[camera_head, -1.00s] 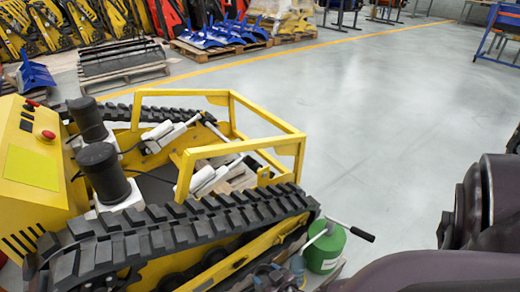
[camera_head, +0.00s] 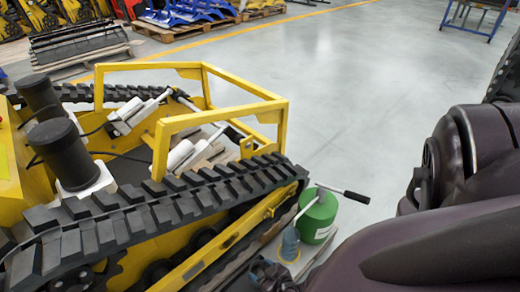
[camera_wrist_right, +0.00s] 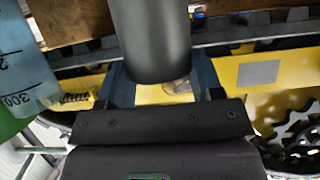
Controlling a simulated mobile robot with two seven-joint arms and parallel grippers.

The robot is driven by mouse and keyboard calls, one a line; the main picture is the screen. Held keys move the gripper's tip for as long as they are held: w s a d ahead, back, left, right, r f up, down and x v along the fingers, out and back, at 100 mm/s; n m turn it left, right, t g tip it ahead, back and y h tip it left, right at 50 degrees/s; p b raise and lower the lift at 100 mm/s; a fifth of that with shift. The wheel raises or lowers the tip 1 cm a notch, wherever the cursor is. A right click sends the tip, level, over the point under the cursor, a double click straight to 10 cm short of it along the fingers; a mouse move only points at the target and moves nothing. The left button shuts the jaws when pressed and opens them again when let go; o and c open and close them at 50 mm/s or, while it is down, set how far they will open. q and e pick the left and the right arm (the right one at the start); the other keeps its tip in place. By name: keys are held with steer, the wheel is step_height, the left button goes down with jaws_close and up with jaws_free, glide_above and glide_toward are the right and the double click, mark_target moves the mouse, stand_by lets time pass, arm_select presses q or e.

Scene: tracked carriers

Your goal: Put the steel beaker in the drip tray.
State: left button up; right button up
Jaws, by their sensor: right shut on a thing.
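In the right wrist view a smooth dark grey cylinder (camera_wrist_right: 150,40), which looks like the steel beaker, stands between the fingers of my right gripper (camera_wrist_right: 163,88). The gripper is shut on it; the beaker's far end runs out of the picture. In the head view my right gripper (camera_head: 268,273) is small and dark at the bottom edge, beside the carrier's near track, and the beaker cannot be made out there. I cannot clearly identify the drip tray in either view. My left gripper is out of view.
A yellow tracked carrier (camera_head: 222,118) with black tracks fills the left. Close to my right gripper are a translucent blue graduated beaker (camera_head: 289,244), also in the wrist view (camera_wrist_right: 22,65), and a green canister (camera_head: 319,218) with a lever handle. Open grey floor (camera_head: 370,100) lies beyond.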

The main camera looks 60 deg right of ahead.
step_height(320, 180, down, 2)
steer(key=shift+s+f+b, duration=0.1)
steer(key=shift+s+b, duration=0.05)
steer(key=shift+b, duration=0.2)
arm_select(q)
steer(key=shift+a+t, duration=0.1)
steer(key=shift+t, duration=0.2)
arm_select(e)
steer(key=o, duration=1.5)
steer(key=shift+f, duration=0.1)
steer(key=shift+c, duration=0.2)
steer(key=shift+s+r, duration=0.2)
steer(key=shift+r, duration=0.1)
arm_select(q)
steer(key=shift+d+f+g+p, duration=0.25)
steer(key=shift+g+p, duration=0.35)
steer(key=shift+p, duration=0.6)
arm_select(e)
steer(key=v, duration=1.1)
steer(key=shift+a, duration=0.15)
steer(key=shift+s, duration=0.2)
